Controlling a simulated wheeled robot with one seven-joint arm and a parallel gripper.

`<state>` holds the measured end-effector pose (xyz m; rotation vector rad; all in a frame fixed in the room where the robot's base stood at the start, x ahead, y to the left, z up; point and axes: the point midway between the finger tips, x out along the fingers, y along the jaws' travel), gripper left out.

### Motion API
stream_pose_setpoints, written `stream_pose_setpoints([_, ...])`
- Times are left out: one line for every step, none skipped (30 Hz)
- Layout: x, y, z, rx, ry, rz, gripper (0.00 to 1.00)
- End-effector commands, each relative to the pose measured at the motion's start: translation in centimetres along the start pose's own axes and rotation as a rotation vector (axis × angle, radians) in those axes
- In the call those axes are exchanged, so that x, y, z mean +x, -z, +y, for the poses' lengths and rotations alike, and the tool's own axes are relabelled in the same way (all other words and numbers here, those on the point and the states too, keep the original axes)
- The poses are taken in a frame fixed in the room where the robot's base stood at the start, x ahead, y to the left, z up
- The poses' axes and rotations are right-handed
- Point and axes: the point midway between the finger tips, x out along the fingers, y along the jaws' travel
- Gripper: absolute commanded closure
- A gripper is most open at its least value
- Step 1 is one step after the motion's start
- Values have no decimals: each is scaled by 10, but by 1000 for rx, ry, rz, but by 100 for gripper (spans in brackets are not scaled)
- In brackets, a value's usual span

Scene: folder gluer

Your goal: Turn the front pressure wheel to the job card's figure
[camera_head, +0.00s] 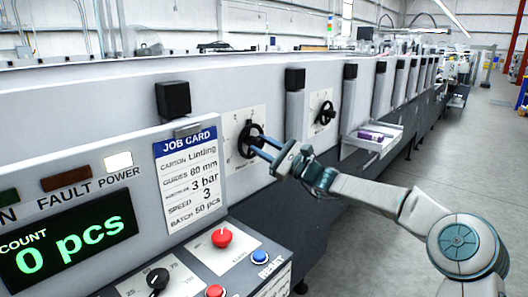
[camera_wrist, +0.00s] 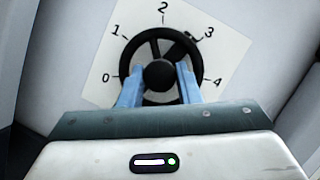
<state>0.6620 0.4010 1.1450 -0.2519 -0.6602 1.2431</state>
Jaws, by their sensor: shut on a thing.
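The front pressure wheel (camera_head: 243,138) is a black handwheel on a white dial plate on the machine's side. In the wrist view the wheel (camera_wrist: 128,55) sits inside a scale from 0 to 4. A thick dark mark on its upper right rim lies between 2 and 3, close to 3. My gripper (camera_head: 260,146) is shut on the wheel, and its blue fingers (camera_wrist: 160,68) stand on both sides of the hub.
A second black handwheel (camera_head: 326,112) is farther along the machine, with a tray (camera_head: 362,142) beyond it. The control panel (camera_head: 130,150) stands in the left foreground, with red buttons and a 0 pcs display. Open floor lies to the right.

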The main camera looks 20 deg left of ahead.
Motion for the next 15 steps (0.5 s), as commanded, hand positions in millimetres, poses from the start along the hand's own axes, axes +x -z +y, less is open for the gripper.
stream_pose_setpoints([-2, 3, 3, 29, 9, 2, 92])
stream_pose_setpoints([-2, 3, 3, 45, 16, 2, 92])
stream_pose_setpoints([-2, 3, 3, 64, 24, 2, 92])
stream_pose_setpoints([-2, 3, 2, 77, 30, 2, 92])
stream_pose_setpoints([-1, 3, 2, 90, 35, 3, 92])
stream_pose_setpoints([-1, 3, 2, 105, 42, 3, 92])
stream_pose_setpoints([-1, 3, 2, 115, 45, 3, 92])
stream_pose_setpoints([-1, 3, 2, 124, 49, 3, 92])
stream_pose_setpoints([-1, 2, 2, 135, 53, 3, 92])
stream_pose_setpoints([-1, 2, 3, 141, 56, 2, 92])
stream_pose_setpoints([-1, 2, 3, 147, 58, 2, 92])
stream_pose_setpoints([-1, 2, 3, 154, 61, 3, 92])
stream_pose_setpoints([-1, 2, 3, 157, 62, 3, 92])
stream_pose_setpoints([-1, 2, 3, 161, 63, 3, 92])
stream_pose_setpoints([-1, 2, 3, 164, 65, 3, 92])
